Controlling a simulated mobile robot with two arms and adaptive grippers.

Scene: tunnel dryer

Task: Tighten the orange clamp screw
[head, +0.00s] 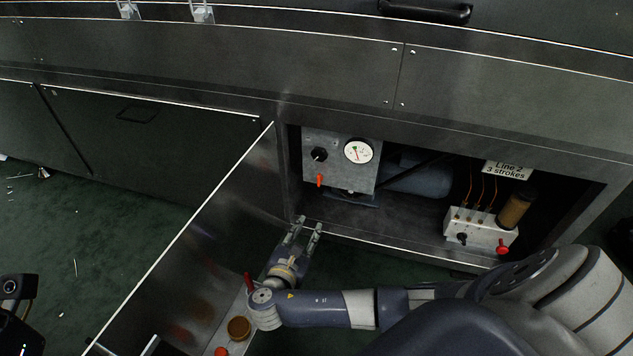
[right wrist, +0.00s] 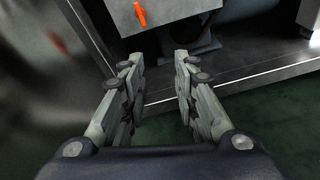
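The orange clamp screw (head: 320,181) is a small orange handle on the lower front of a grey gauge box inside the open compartment. In the right wrist view the clamp screw (right wrist: 140,14) shows at the top, beyond the fingertips and slightly left of centre between them. My right gripper (head: 305,228) is in front of the compartment's lower sill, below and left of the clamp screw. In the right wrist view my right gripper (right wrist: 152,68) has its fingers apart with nothing between them. Part of what may be my left arm shows at the lower left; its gripper fingers do not show.
The gauge box (head: 341,140) carries a black knob and a round dial. An open metal door (head: 205,240) stands left of my right gripper. A pump block (head: 480,232) with a red knob and copper lines sits at the right. The compartment sill (head: 400,245) runs along the front.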

